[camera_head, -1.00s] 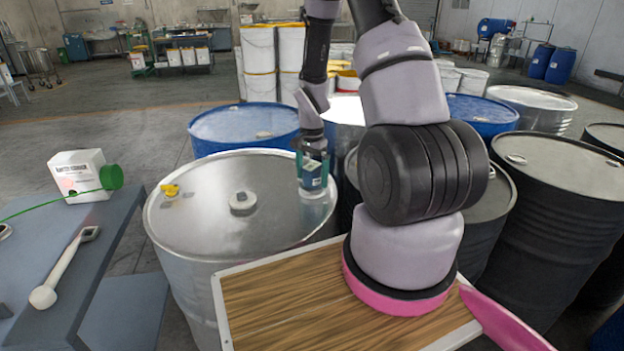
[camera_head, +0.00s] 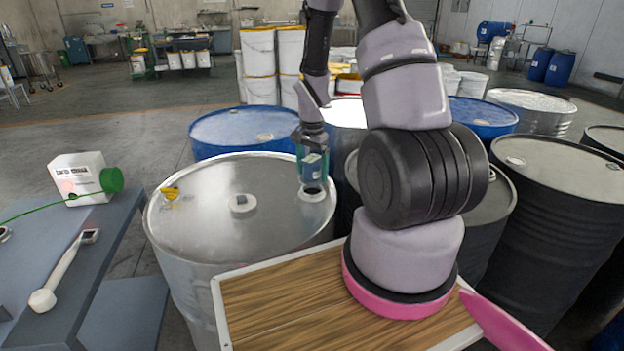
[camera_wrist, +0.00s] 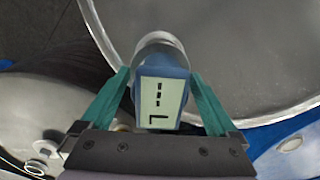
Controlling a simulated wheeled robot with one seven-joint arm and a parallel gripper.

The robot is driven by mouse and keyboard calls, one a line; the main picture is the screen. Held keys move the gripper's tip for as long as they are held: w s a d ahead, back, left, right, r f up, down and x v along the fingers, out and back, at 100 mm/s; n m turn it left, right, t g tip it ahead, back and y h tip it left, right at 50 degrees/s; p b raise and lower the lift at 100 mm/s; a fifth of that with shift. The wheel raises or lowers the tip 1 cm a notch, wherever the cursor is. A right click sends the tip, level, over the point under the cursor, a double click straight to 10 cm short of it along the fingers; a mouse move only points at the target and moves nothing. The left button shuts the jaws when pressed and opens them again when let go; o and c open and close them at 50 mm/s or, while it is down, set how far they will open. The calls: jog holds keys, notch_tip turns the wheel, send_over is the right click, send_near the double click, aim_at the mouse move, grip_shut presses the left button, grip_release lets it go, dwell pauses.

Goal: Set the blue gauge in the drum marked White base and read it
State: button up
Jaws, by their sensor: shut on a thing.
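My gripper (camera_head: 312,168) is shut on the blue gauge (camera_wrist: 176,74), one green finger on each side. In the head view it holds the gauge upright just above the right part of a silver drum's top (camera_head: 205,215). A dark round opening (camera_head: 313,190) in a pale ring shows just under it. I cannot tell whether any part of the gauge reaches inside. In the wrist view its pale display (camera_wrist: 160,103) shows an L-shaped mark and a few dashes. A silvery round end shows beyond it. No drum marking is readable.
A grey bench (camera_head: 95,270) at left holds a white wand with a small display (camera_head: 68,270) and a white box with a green cap (camera_head: 85,180). A yellow piece (camera_head: 170,193) and a bung (camera_head: 242,202) are on the drum top. Blue and black drums stand close around.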

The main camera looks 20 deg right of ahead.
notch_tip(320, 180, up, 18)
jog(key=shift+f, duration=0.15)
dwell(0.3)
